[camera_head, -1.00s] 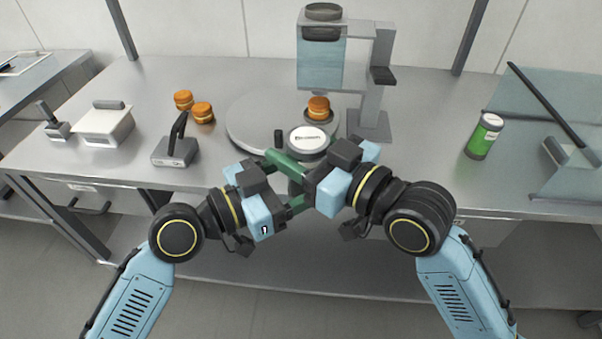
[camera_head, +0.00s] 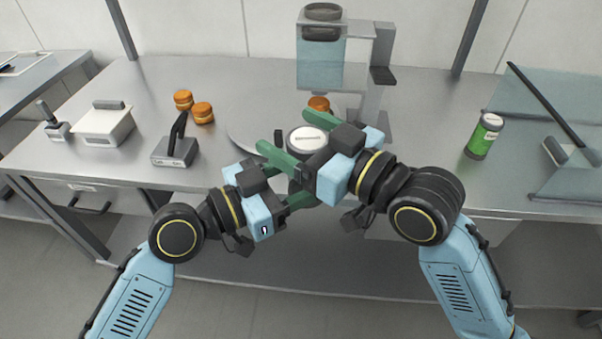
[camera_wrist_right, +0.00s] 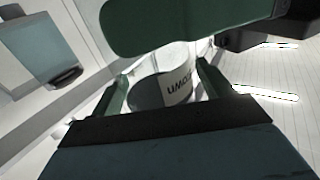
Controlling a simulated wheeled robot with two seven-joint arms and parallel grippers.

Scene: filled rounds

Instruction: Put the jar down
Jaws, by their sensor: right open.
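The jar (camera_head: 307,139) has a white, labelled lid and stands out near the middle of the head view, above the table's front edge. Its pale side with dark lettering (camera_wrist_right: 178,87) shows in the right wrist view, between the green fingers of my right gripper. My right gripper (camera_head: 276,148) is open, with its fingers reaching left around the jar. My left gripper (camera_head: 292,195) is low and left of the jar, its green fingers pointing towards the jar's lower part. The right hand hides much of that part, so I cannot tell whether the left fingers close on it.
A grey round plate (camera_head: 239,132) and a dispenser (camera_head: 321,65) stand behind the jar. An orange round (camera_head: 318,103) sits under the dispenser; two more (camera_head: 202,112) lie left. A scale-like box (camera_head: 175,152) and white container (camera_head: 103,124) are left, a green can (camera_head: 484,136) right.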

